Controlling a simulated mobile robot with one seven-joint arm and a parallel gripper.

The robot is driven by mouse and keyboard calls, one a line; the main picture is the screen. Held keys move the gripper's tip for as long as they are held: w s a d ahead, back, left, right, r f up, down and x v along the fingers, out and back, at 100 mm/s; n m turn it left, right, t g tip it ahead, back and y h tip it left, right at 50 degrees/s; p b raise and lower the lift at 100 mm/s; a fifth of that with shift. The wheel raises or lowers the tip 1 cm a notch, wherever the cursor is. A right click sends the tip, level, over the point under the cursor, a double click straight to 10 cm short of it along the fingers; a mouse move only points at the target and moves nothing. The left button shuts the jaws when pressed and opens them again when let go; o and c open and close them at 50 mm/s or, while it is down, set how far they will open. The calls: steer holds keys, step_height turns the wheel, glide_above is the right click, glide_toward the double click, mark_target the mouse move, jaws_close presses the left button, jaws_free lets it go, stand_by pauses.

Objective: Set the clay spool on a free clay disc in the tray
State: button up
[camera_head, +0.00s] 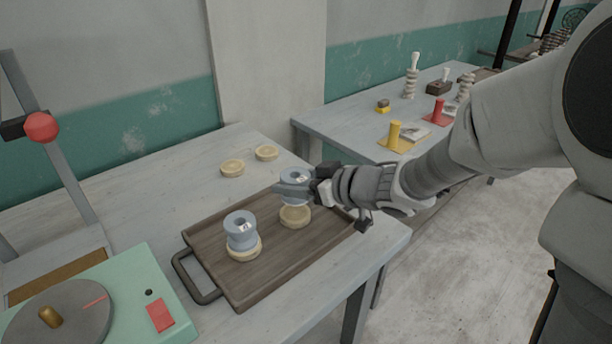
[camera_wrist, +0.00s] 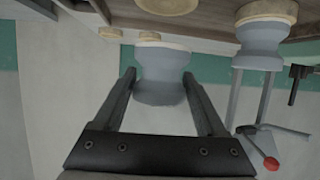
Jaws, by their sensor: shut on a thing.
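The grey-blue clay spool (camera_head: 295,176) is held upright between the two fingers of my gripper (camera_head: 290,190), which is shut on it. It also shows between the fingers in the wrist view (camera_wrist: 163,65). In the head view it hangs over a bare beige clay disc (camera_head: 295,217) in the right part of the wooden tray (camera_head: 217,264). The wrist view shows a gap between spool and disc (camera_wrist: 167,5). A second spool (camera_head: 241,230) stands on another clay disc (camera_head: 244,252) in the tray's left part. It appears at the right in the wrist view (camera_wrist: 258,45).
Two loose beige discs, one nearer (camera_head: 232,168) and one farther (camera_head: 266,153), lie on the table behind the tray. A green device with a round plate (camera_head: 60,318) stands at the front left. A second table (camera_head: 345,123) holds stamps and small blocks.

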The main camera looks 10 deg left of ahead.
steer(key=shift+w+a+f, duration=0.15)
steer(key=shift+a, duration=0.05)
steer(key=shift+f+b, duration=1.15)
steer(key=shift+f, duration=0.8)
steer(key=shift+f, duration=0.1)
steer(key=o, duration=1.6)
steer(key=shift+d+r, duration=0.25)
steer(key=shift+r, duration=0.05)
steer(key=p+v, duration=0.4)
steer(key=v, duration=0.7)
steer(key=shift+s+d, duration=0.2)
steer(key=shift+s, duration=0.1)
